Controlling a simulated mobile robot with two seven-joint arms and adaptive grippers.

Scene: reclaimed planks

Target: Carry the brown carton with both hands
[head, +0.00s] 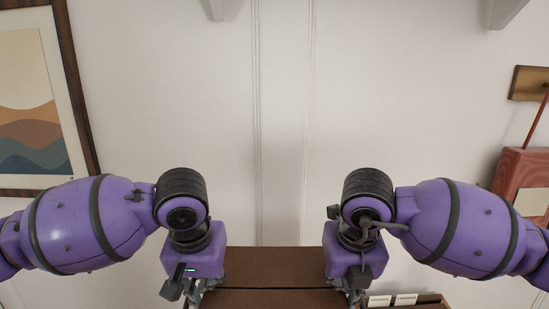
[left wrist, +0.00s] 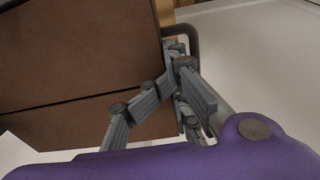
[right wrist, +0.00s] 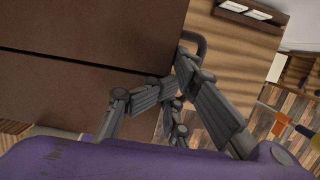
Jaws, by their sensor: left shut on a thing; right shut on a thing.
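The brown carton (head: 275,271) is between my two grippers at the bottom of the head view. A dark seam runs across its top. It fills much of the left wrist view (left wrist: 75,60) and the right wrist view (right wrist: 90,45). A dark handle sticks out at its side in each wrist view. My left gripper (left wrist: 172,88) is shut on the carton at its left side. My right gripper (right wrist: 172,88) is shut on the carton at its right side. The carton's underside is hidden in the head view.
A wooden piece with white labels (head: 425,300) shows at the bottom right, partly behind my right gripper. A framed picture (head: 32,110) hangs on the left of the white wall (head: 285,120). A red item (head: 522,180) is at the right edge. Plank flooring (right wrist: 262,125) shows in the right wrist view.

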